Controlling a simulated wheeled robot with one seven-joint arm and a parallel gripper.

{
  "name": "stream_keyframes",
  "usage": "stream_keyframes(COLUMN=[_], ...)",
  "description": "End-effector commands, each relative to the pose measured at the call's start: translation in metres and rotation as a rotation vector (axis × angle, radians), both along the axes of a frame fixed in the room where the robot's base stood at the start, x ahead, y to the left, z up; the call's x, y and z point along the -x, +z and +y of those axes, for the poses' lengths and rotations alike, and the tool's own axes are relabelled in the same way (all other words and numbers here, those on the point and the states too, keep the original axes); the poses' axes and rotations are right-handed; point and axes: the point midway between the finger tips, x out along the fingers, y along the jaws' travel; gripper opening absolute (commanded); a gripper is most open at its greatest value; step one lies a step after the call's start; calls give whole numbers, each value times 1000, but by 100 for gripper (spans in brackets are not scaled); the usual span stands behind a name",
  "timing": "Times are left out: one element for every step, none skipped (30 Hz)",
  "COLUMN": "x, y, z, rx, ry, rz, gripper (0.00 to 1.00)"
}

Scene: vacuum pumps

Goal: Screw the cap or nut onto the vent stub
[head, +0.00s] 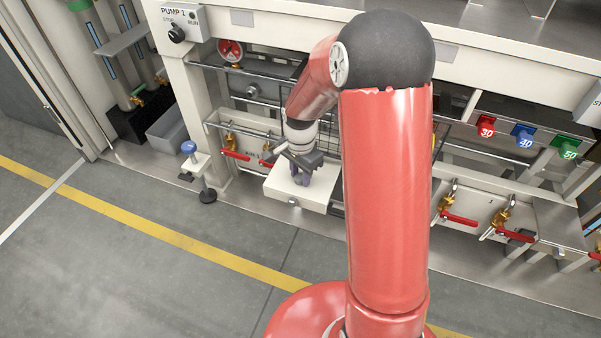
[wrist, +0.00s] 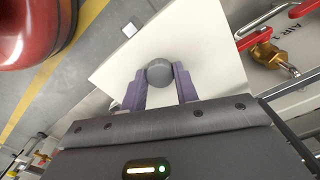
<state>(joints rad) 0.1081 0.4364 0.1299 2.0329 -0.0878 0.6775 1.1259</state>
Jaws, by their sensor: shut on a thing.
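My gripper (wrist: 159,88) is shut on a round grey cap (wrist: 159,72), with one purple finger on each side of it in the wrist view. The cap is over a white block or shelf (wrist: 205,58). From this angle I cannot tell whether the cap touches a stub; any vent stub beneath it is hidden. In the head view my gripper (head: 302,178) points down at the white block (head: 292,196), low on the pump frame. The cap itself cannot be made out there.
A brass valve with a red handle (wrist: 265,52) sits close to the right of the block. A blue-knobbed post (head: 188,148) stands left of it. Pipes and rails (head: 245,88) run behind my gripper. The grey floor (head: 130,240) in front is clear.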

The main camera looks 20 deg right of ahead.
Motion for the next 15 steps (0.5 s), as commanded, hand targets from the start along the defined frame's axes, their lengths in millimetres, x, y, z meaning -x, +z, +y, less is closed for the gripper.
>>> stream_keyframes(x=[0,0,0,0,0,0,0,0,0,0,0,0,0,0,0], y=[3,5,8,10,13,18,21,24,28,31,34,38,41,44,48], z=[0,0,0,0,0,0,0,0,0,0,0,0,0,0,0], rx=[0,0,0,0,0,0,0,0,0,0,0,0,0,0,0], ry=[0,0,0,0,0,0,0,0,0,0,0,0,0,0,0], rz=[-1,-1,-1,-1,-2,-2,-2,-2,-2,-1,-1,-1,-1,-1,-1], gripper=[3,3,3,3,3,3,3,3,3,3,3,3,3,3,3])
